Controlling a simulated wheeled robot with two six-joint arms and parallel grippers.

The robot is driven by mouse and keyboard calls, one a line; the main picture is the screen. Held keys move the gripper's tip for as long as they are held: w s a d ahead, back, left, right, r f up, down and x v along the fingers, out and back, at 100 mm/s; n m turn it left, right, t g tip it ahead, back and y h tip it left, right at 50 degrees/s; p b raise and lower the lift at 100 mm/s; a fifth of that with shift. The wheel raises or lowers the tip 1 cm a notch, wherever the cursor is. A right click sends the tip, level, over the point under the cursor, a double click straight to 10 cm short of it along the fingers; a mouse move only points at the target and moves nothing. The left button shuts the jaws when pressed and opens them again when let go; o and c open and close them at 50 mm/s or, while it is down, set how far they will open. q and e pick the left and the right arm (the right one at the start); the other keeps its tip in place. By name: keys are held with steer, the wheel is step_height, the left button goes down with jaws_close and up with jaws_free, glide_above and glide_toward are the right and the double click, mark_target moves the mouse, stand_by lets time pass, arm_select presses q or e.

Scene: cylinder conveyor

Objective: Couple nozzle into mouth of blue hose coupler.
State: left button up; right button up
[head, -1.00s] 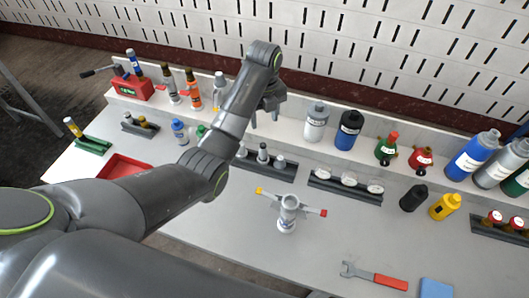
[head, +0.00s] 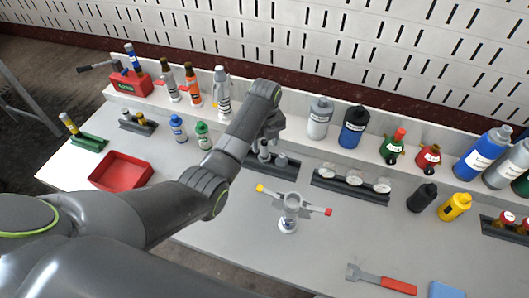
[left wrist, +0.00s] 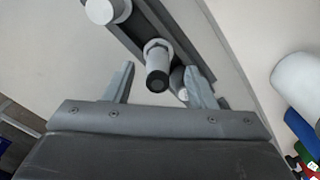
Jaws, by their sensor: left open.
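Several grey nozzle-like pieces stand in a dark rack (head: 287,172); one grey nozzle (head: 264,150) shows just below my left gripper (head: 270,133). In the left wrist view, my left gripper (left wrist: 161,84) is open, and a grey nozzle (left wrist: 157,64) with a dark round end lies between its fingers, with no visible grip on it. A second pale piece (left wrist: 107,10) is farther along the rack. A blue-banded cylinder (head: 132,58) stands at the red vise at the back left; it may be the blue hose coupler, but its mouth cannot be made out. My right gripper is not in view.
A red tray (head: 121,171) lies at the left. A grey stand with coloured handles (head: 290,203) is mid-table. Bottles, including a blue one (head: 352,127), line the back ledge. A red-handled wrench (head: 382,280) lies in front.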

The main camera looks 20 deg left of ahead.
mark_target(264, 150)
arm_select(q)
step_height(264, 150, down, 4)
steer(key=shift+s+a, duration=0.1)
steer(key=shift+c, duration=0.3)
steer(key=c, duration=1)
steer(key=shift+r, duration=0.1)
steer(key=shift+c, duration=0.2)
